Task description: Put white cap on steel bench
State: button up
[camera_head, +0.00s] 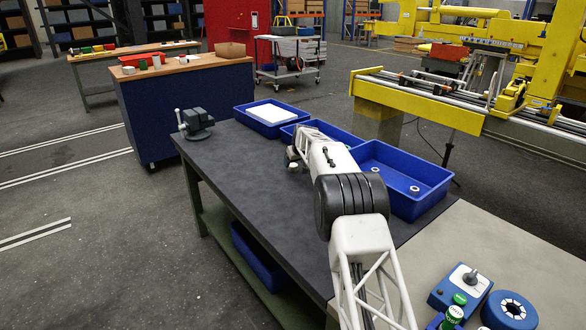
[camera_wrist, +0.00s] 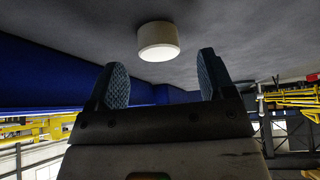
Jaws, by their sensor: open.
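The white cap (camera_wrist: 158,41) is a short round cylinder. In the wrist view, which is upside down, it stands on the grey top of the steel bench (camera_wrist: 225,30). My gripper (camera_wrist: 158,78) is open, its two blue-padded fingers apart and empty, with the cap just beyond the fingertips and between their lines. In the head view my gripper (camera_head: 291,155) is low over the dark bench top (camera_head: 240,185), beside the blue bins. A small pale shape there, the cap (camera_head: 293,167), is partly hidden by my gripper.
Blue bins line the bench's back edge: one holds a white slab (camera_head: 270,112), the right one (camera_head: 405,175) holds small pale rings. A vise (camera_head: 196,122) is at the far left corner. A control box (camera_head: 460,287) and blue round part (camera_head: 509,311) are front right. The bench's left side is clear.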

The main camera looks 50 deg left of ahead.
aim_at(293, 165)
jog(key=shift+x, duration=1.6)
jog(key=c, duration=1)
jog(key=shift+r, duration=0.2)
jog(key=shift+c, duration=0.2)
jog(key=shift+r, duration=1.65)
jog(key=shift+s+d+r, duration=0.25)
jog(key=shift+s+d, duration=1.1)
jog(key=shift+d, duration=0.9)
jog(key=shift+s+d+r, duration=0.2)
jog(key=shift+s+d, duration=1.2)
jog(key=shift+d, duration=0.9)
jog(key=shift+s+d+r, duration=0.25)
jog(key=shift+s+d, duration=1.1)
jog(key=shift+d, duration=0.9)
